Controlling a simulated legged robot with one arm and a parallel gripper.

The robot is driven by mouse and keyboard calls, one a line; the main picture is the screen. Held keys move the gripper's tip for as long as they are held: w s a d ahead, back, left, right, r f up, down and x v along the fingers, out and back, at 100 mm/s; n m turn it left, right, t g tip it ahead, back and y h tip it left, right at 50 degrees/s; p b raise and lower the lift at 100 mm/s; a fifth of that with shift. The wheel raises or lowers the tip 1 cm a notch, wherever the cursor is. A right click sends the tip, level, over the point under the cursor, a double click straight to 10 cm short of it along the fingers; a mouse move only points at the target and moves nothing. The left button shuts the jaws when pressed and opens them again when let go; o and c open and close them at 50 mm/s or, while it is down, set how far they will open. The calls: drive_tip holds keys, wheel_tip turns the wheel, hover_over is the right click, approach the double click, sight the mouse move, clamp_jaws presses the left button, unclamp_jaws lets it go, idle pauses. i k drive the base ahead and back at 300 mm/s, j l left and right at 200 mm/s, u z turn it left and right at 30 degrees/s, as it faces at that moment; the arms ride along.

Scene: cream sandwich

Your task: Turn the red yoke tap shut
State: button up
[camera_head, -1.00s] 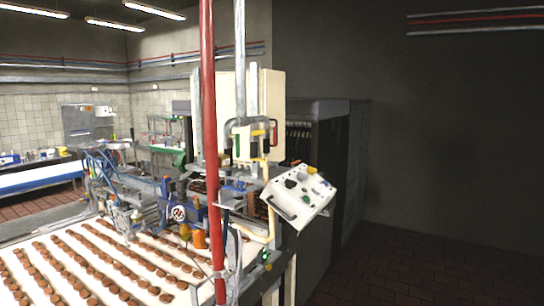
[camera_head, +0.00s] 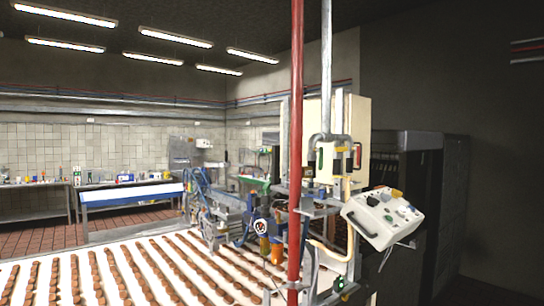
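A small red handle-like part (camera_head: 357,155) shows at the right leg of a grey forked pipe (camera_head: 327,137), in front of a cream cabinet (camera_head: 358,105). It looks like the red yoke tap, but it is too small to tell how far it is turned. A green part (camera_head: 320,158) is at the left leg, and a yellow part (camera_head: 341,149) is between them. My gripper is not in view.
A tall red pipe (camera_head: 296,120) stands just left of the forked pipe. A tilted control box (camera_head: 383,217) juts out below right. A wide conveyor (camera_head: 125,262) with rows of brown biscuits fills the lower left. Dark floor (camera_head: 485,290) lies at right.

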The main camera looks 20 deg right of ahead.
sight(358, 148)
drive_tip(key=i+l+u, duration=0.15)
drive_tip(key=l+u, duration=0.25)
drive_tip(key=l, duration=0.15)
drive_tip(key=l+u, duration=0.35)
drive_tip(key=l, duration=0.2)
drive_tip(key=l+u, duration=0.4)
drive_tip(key=l, duration=0.2)
drive_tip(key=k+l+u, duration=0.1)
drive_tip(key=l+u, duration=0.3)
drive_tip(key=l, duration=0.15)
